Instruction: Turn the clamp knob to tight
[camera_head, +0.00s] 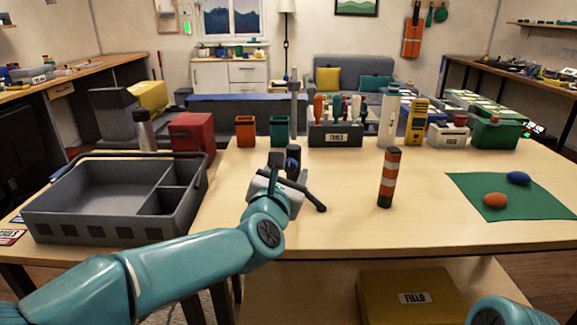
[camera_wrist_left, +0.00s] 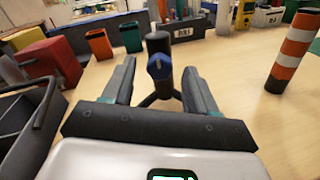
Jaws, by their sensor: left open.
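The clamp knob (camera_wrist_left: 158,67) is a small blue piece on the front of a short dark post (camera_wrist_left: 158,45) with splayed legs on the table. In the head view the post (camera_head: 293,158) stands just beyond my left gripper (camera_head: 286,174), which partly hides its lower part. My left gripper also shows in the left wrist view (camera_wrist_left: 160,78). It is open, with a dark finger on either side of the knob and a gap on both sides. I cannot tell from the knob how tight it is. My right gripper is out of view.
A grey divided tray (camera_head: 110,225) stands to the left. A tool holder (camera_head: 335,136) and bins line the back. The table's middle front is clear.

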